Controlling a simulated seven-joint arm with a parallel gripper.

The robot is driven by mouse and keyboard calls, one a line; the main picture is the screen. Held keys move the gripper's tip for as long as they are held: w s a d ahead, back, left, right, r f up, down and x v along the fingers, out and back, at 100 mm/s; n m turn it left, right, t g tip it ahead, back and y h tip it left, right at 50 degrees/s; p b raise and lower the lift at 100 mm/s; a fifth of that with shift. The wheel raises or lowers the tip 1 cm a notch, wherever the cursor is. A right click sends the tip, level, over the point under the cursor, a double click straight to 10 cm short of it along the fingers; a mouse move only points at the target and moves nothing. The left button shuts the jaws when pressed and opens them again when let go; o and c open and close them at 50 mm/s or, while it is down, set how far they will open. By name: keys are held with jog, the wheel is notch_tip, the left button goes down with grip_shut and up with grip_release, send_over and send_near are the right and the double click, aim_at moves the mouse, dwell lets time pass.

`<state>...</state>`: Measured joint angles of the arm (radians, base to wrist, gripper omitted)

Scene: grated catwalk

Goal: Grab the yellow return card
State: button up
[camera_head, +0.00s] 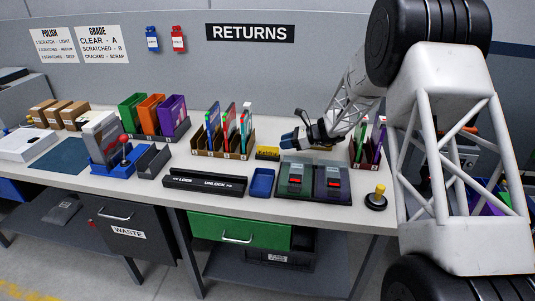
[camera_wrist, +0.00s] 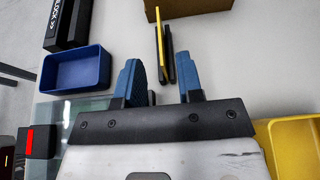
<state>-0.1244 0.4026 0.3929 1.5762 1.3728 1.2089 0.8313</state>
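The yellow return card (camera_wrist: 160,38) shows edge-on as a thin yellow strip in the wrist view, beside a dark upright plate or holder. In the head view the card (camera_head: 267,152) shows as a small yellow face with dark marks, low on the bench. My gripper (camera_wrist: 160,78) is open, with its two blue fingertips apart and nothing between them. The card is ahead of the fingertips, roughly in line with the gap. In the head view my gripper (camera_head: 296,127) is just right of the card, above the bench.
A blue tray (camera_wrist: 76,68) lies left of my fingers. A wooden rack (camera_head: 222,148) with upright cases stands left of the card. The dark lock bar (camera_head: 205,183) and two dark pads with red marks (camera_head: 314,181) are nearer the front. A yellow bin (camera_wrist: 290,146) is at lower right.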

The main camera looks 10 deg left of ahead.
aim_at(268, 153)
jog(key=shift+x, duration=0.9)
jog(key=shift+x, duration=2.6)
grip_shut()
